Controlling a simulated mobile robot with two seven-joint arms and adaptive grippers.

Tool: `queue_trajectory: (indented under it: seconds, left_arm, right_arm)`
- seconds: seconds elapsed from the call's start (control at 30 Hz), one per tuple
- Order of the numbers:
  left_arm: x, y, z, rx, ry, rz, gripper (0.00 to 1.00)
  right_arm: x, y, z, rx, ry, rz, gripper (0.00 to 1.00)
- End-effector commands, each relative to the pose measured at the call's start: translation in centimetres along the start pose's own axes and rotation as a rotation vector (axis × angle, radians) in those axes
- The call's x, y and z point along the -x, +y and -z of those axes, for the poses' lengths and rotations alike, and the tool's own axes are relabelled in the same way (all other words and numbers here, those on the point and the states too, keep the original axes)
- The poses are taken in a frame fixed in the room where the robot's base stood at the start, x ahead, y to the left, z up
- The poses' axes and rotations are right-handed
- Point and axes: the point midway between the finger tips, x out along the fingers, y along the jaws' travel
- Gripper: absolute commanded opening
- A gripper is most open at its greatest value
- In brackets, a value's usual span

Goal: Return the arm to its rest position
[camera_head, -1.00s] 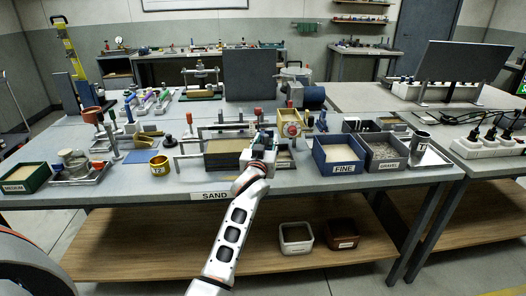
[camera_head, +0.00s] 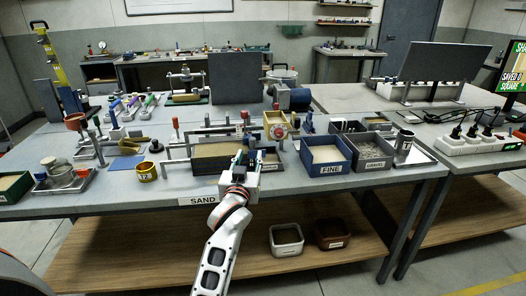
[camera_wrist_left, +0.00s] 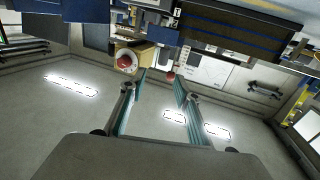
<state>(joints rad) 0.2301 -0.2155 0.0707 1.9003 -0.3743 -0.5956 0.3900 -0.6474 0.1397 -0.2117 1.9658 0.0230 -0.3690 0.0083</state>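My left arm comes up from the bottom middle of the head view. Its gripper (camera_head: 243,160) is in front of the sand tank (camera_head: 212,158), above the table's front edge near the SAND label. The tank is partly hidden behind it. In the left wrist view the two fingers (camera_wrist_left: 160,78) stand apart with nothing between them. That view is upside down, with ceiling lights low in the picture. My right gripper does not show.
The blue FINE bin (camera_head: 331,169) and the GRAVEL bin (camera_head: 375,165) stand right of the gripper. A brass cup (camera_head: 147,172) stands to its left. Two small bins (camera_head: 287,240) sit on the wooden lower shelf. The floor in front is clear.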

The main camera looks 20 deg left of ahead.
Motion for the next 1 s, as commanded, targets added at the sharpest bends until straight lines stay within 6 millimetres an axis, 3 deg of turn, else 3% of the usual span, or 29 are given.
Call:
queue_trajectory:
  seconds: [0.2, 0.27, 0.37, 0.57, 0.7, 0.9, 1.0]
  left_arm:
    - [0.3, 0.0, -0.8, -0.008, -0.009, -0.006, 0.32]
    - [0.9, 0.2, -2.2, -0.024, -0.025, -0.02, 0.32]
    - [2.9, 0.6, -6.4, -0.071, -0.074, -0.063, 0.32]
    - [10.7, 1.5, -17.7, -0.18, -0.215, -0.204, 0.32]
    - [17.5, 1.9, -24.5, -0.235, -0.318, -0.308, 0.32]
    - [28.2, 1.9, -32.0, -0.28, -0.46, -0.447, 0.32]
    - [32.5, 1.8, -34.2, -0.286, -0.513, -0.499, 0.32]
  right_arm:
    - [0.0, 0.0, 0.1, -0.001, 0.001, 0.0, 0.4]
    - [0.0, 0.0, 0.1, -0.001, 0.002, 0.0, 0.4]
    - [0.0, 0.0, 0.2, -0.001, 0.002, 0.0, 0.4]
    - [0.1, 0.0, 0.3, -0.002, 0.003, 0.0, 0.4]
    - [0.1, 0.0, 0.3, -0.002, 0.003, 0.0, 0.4]
    - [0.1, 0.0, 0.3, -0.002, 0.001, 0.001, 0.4]
    - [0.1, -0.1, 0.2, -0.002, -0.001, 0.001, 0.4]
